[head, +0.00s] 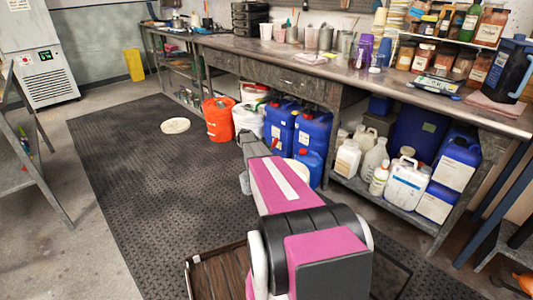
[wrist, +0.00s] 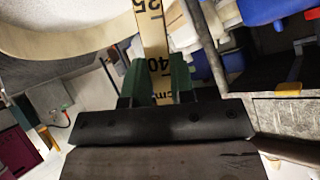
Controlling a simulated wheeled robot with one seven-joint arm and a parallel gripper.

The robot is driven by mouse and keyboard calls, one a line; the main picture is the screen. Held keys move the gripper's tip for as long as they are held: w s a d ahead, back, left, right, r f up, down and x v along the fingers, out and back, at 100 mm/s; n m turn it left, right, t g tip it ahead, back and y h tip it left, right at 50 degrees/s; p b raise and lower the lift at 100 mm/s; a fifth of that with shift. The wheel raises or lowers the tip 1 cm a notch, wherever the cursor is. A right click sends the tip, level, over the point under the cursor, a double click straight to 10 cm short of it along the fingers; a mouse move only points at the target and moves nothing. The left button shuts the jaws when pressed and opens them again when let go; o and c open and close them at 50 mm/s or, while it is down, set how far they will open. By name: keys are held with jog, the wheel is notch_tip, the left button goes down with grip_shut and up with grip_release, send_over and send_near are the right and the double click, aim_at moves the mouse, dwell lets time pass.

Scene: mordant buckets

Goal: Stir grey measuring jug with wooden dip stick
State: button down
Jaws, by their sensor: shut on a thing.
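My gripper (wrist: 158,80) shows in the wrist view with its green fingers shut on the wooden dip stick (wrist: 152,35). The stick is pale and flat, with black marks and numbers, and runs up out of the picture from between the fingers. A large round cream rim (wrist: 75,47) with a grey-white inside fills the upper left, close to the stick; I cannot tell whether it belongs to the grey measuring jug. In the head view my arm hides the gripper and the stick. I cannot single out the jug there.
An orange bucket (head: 219,120), a white bucket (head: 248,122) and blue canisters (head: 281,124) stand by the long bench (head: 285,72). Jars, cups and jugs crowd its top. A pale round lid (head: 174,125) lies on the black mat (head: 130,170), which is otherwise mostly clear on the left.

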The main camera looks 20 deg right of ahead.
aim_at(275, 139)
jog(key=shift+s+d+r, duration=0.35)
jog(key=shift+s+r, duration=0.35)
jog(key=shift+r, duration=0.9)
jog(key=shift+s+d+r, duration=0.4)
jog(key=shift+s+r, duration=0.3)
jog(key=shift+r, duration=0.9)
jog(key=shift+s+d+r, duration=0.35)
jog(key=shift+s+r, duration=0.35)
jog(key=shift+r, duration=0.9)
notch_tip(275, 139, up, 11)
jog(key=shift+r, duration=0.1)
